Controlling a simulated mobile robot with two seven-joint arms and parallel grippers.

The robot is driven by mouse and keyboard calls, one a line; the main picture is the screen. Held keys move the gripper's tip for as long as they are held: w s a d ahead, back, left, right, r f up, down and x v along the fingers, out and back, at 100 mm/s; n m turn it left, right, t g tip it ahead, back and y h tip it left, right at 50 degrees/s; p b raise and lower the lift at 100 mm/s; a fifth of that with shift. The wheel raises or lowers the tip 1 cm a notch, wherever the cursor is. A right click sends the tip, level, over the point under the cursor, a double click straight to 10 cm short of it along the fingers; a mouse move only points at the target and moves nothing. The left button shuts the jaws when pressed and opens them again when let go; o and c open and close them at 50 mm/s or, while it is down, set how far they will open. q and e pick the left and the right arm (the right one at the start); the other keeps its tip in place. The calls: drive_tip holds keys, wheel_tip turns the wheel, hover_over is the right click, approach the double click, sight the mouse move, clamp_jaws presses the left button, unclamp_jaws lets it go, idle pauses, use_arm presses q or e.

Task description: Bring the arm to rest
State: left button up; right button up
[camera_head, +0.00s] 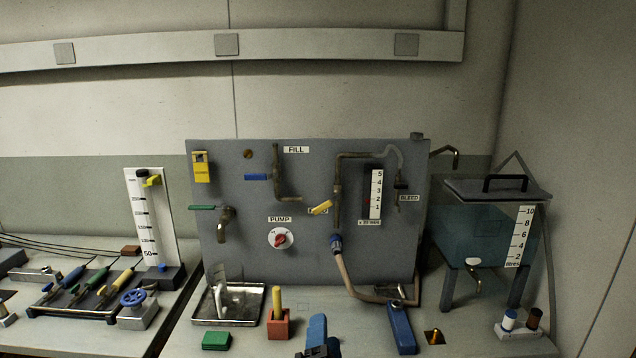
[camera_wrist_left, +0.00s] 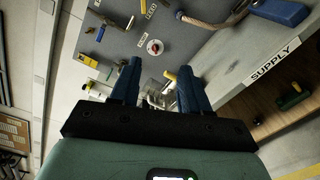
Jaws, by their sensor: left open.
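My left gripper (camera_head: 318,338) shows at the bottom edge of the head view, its blue fingers over the front of the bench. Its arm is cut off by the frame. In the left wrist view the two blue fingers (camera_wrist_left: 159,68) stand apart with nothing held between them. Past the fingers the panel (camera_wrist_left: 120,35) and the pump knob (camera_wrist_left: 155,47) show. In the head view the gripper is right of the red holder with a yellow-handled peg (camera_head: 278,318) and left of a blue block (camera_head: 402,328). My right gripper is in neither view.
The grey panel (camera_head: 300,180) with valves and pipes stands behind. A metal tray (camera_head: 228,305) and green block (camera_head: 216,341) sit left. A tank (camera_head: 485,228) stands right; a hose (camera_head: 350,285) runs along the front.

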use_arm(q)
drive_tip(key=w+a+f+m+g+p, duration=0.1)
drive_tip(key=w+f+m+g, duration=0.2)
drive_tip(key=f, duration=0.6)
drive_tip(key=w+a+f+m+g+p, duration=0.1)
drive_tip(key=w+f+m, duration=0.25)
drive_tip(key=f, duration=0.55)
drive_tip(key=s+a+f+m+g+h+p, duration=0.1)
drive_tip(key=s+a+f+m+g, duration=0.15)
drive_tip(key=f, duration=0.65)
drive_tip(key=s+a+f+m+g+p, duration=0.2)
drive_tip(key=a+f+m, duration=0.1)
drive_tip(key=f, duration=0.5)
drive_tip(key=s+a+f+m+g+h+p, duration=0.15)
drive_tip(key=s+a+f+m+g, duration=0.3)
drive_tip(key=s+f, duration=0.85)
drive_tip(key=s+f+m+g+p, duration=0.1)
drive_tip(key=s+g, duration=0.1)
drive_tip(key=s, duration=0.6)
drive_tip(key=s+a+f+m+g+p, duration=0.1)
drive_tip(key=s+f+g, duration=0.1)
drive_tip(key=s, duration=0.5)
drive_tip(key=shift+s+a+g+h, duration=0.2)
drive_tip(key=shift+s+g+h, duration=0.15)
drive_tip(key=shift+g, duration=0.45)
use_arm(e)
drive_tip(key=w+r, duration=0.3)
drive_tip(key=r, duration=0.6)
